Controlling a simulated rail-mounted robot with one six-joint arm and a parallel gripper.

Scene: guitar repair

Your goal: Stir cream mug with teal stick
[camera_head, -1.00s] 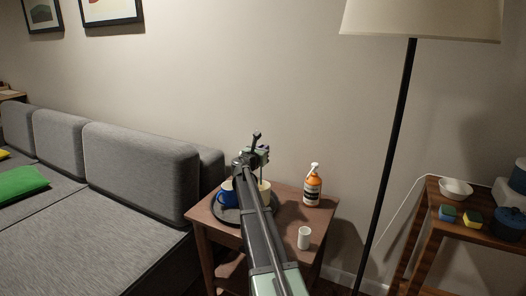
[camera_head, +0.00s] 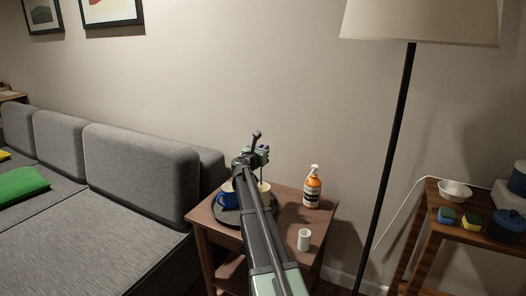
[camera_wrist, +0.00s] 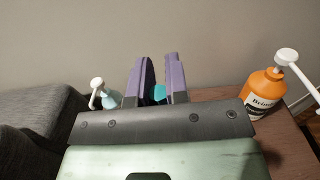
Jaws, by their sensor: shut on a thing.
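My gripper (camera_head: 264,152) is over the small wooden table, above the cream mug. In the wrist view my gripper (camera_wrist: 157,88) has its purple fingers shut on the teal stick (camera_wrist: 158,93), of which only a short piece shows between them. The cream mug (camera_head: 265,186) stands on the table, partly hidden by my arm. Its inside does not show, so I cannot tell whether the stick's lower end is in it.
A blue mug (camera_head: 226,196) stands left of my arm on a dark round tray (camera_head: 229,216). An orange pump bottle (camera_head: 312,189) and a white cup (camera_head: 304,239) stand on the right of the table. A floor lamp (camera_head: 388,170) rises further right.

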